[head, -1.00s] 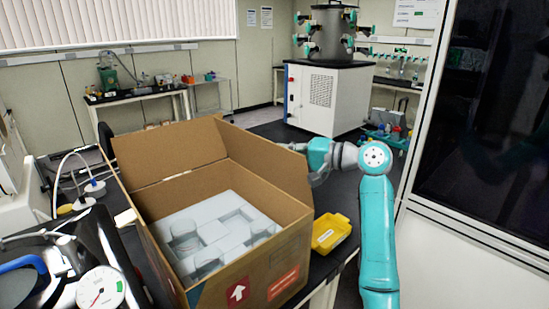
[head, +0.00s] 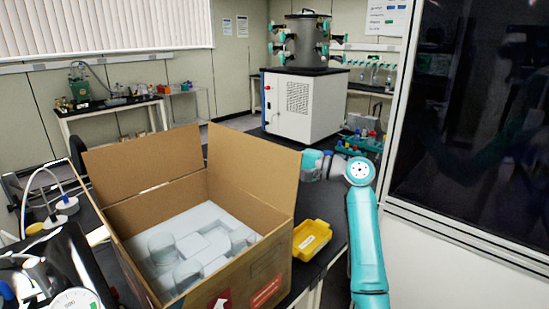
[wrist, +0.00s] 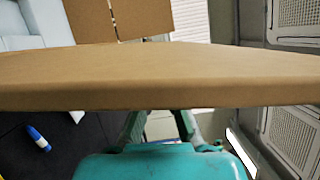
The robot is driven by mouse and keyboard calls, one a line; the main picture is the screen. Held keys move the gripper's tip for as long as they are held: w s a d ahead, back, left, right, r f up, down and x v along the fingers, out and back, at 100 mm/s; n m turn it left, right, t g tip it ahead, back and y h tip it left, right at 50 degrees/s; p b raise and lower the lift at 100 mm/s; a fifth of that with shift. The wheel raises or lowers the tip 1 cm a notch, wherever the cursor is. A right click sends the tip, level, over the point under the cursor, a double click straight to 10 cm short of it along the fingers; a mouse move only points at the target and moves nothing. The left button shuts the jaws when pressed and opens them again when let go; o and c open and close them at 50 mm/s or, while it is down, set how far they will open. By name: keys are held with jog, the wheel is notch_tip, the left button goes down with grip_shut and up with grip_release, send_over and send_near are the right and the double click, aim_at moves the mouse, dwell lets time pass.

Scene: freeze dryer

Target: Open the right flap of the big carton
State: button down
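The big carton (head: 245,282) stands open-topped on the dark bench in the head view, with pale moulded packing inside. Its right flap (head: 255,167) stands roughly upright along the right side. A back-left flap (head: 143,163) is raised and leans outward. My arm reaches in from the right, and my gripper is largely hidden behind the right flap there. In the wrist view the flap's cardboard edge (wrist: 160,88) crosses the picture close to the camera. My gripper (wrist: 160,116) shows two fingers spread apart below it; the fingertips are covered by the cardboard, and contact cannot be told.
A yellow tray (head: 311,238) sits on the bench right of the carton. The freeze dryer (head: 300,105) stands behind. A dark-windowed cabinet (head: 470,120) bounds the right side. A gauge (head: 75,303) and tubing crowd the left. A blue-capped item (wrist: 38,138) lies low left in the wrist view.

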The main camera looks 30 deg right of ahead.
jog(key=c, duration=1.3)
grip_release()
jog(key=shift+c, duration=0.2)
jog(key=v, duration=1.2)
jog(key=shift+f, duration=0.1)
